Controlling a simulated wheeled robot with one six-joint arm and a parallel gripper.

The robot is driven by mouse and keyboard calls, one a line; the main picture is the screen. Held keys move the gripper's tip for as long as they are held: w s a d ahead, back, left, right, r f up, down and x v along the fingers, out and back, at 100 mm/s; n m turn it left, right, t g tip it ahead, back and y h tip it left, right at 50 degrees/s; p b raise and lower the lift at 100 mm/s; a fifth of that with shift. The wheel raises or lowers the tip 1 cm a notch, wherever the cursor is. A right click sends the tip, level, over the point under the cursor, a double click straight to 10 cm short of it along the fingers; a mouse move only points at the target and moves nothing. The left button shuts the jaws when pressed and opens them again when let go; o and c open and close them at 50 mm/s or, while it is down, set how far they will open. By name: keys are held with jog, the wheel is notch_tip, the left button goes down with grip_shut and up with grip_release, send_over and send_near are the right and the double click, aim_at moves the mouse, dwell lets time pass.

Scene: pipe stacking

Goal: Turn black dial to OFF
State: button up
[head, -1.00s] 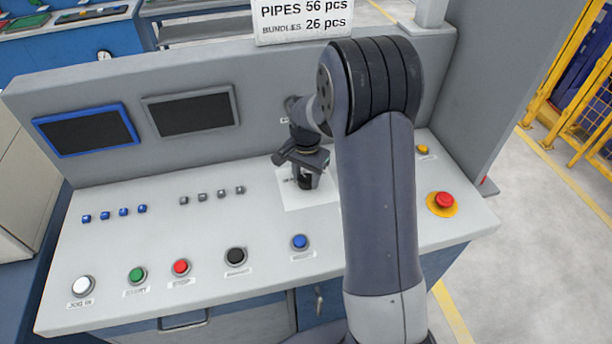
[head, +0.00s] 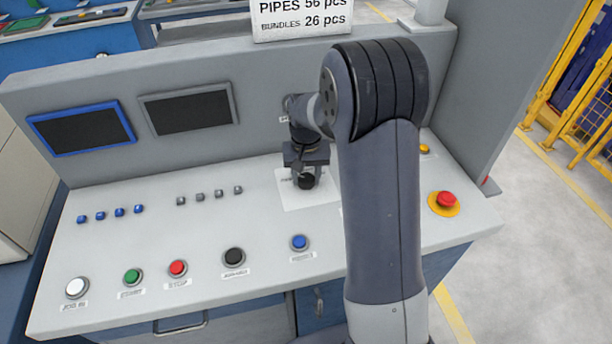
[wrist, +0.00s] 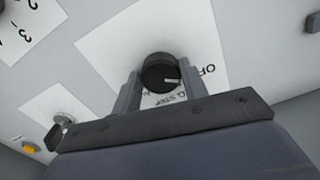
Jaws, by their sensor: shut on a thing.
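The black dial (head: 306,182) sits on a white label plate (head: 290,200) on the console, under my gripper (head: 306,164). In the wrist view the dial (wrist: 158,70) stands between the two fingers of my gripper (wrist: 159,88), which are shut on its sides. A white pointer mark on the dial points right. The printed OFF lettering, partly cut by a finger, is to the right of the dial, and STEP lettering is below it. I cannot tell exactly whether the mark lines up with OFF.
A blue button (head: 300,242), a black button (head: 234,257) and a red button (head: 178,268) line the console's front. A red emergency button (head: 446,200) is at the right. Two screens (head: 188,110) are on the back panel. My arm hides part of the console.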

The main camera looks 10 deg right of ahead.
aim_at(306, 179)
dwell(0.3)
jog(key=o, duration=1)
jog(key=shift+r, duration=0.1)
notch_tip(306, 179, up, 11)
jog(key=shift+f+b, duration=0.15)
jog(key=shift+b, duration=0.3)
notch_tip(306, 179, down, 11)
jog(key=shift+r+p, duration=0.1)
jog(key=shift+p, duration=0.35)
